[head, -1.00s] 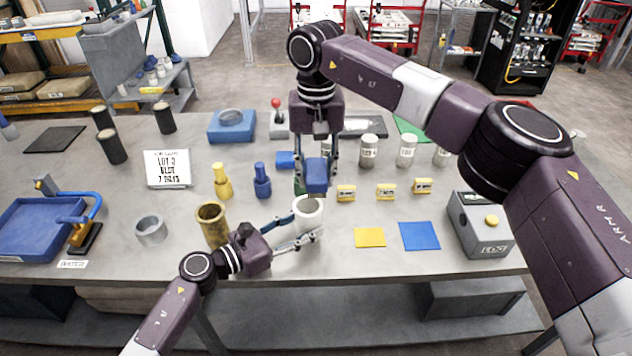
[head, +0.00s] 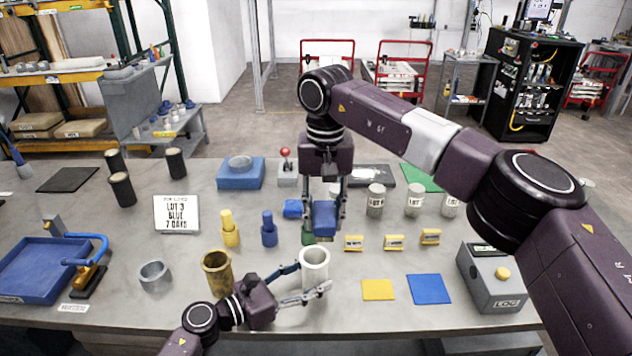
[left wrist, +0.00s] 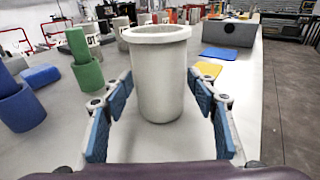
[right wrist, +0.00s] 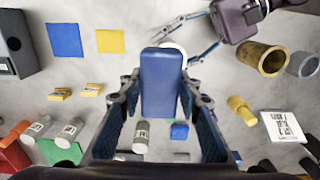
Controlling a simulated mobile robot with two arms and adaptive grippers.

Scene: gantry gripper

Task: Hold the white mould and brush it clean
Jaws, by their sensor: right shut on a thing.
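The white mould (head: 314,270) is a hollow, open-topped cylinder standing upright on the bench near its front edge. It also shows in the left wrist view (left wrist: 160,80). My left gripper (head: 303,281) is open, with its blue-padded fingers on either side of the mould's near side. In the left wrist view, gaps show between the pads and the mould. My right gripper (head: 325,222) is shut on a blue block (right wrist: 160,85), held above the bench just behind the mould. Whether this block is the brush, and whether it has bristles, I cannot tell. In the right wrist view it partly hides the mould (right wrist: 174,48).
A brass cylinder (head: 217,272) stands left of the mould. Yellow (head: 377,290) and blue (head: 429,289) squares lie to its right, then a grey LOG box (head: 488,278). Small yellow blocks and grey jars stand behind. A blue tray (head: 40,268) sits far left.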

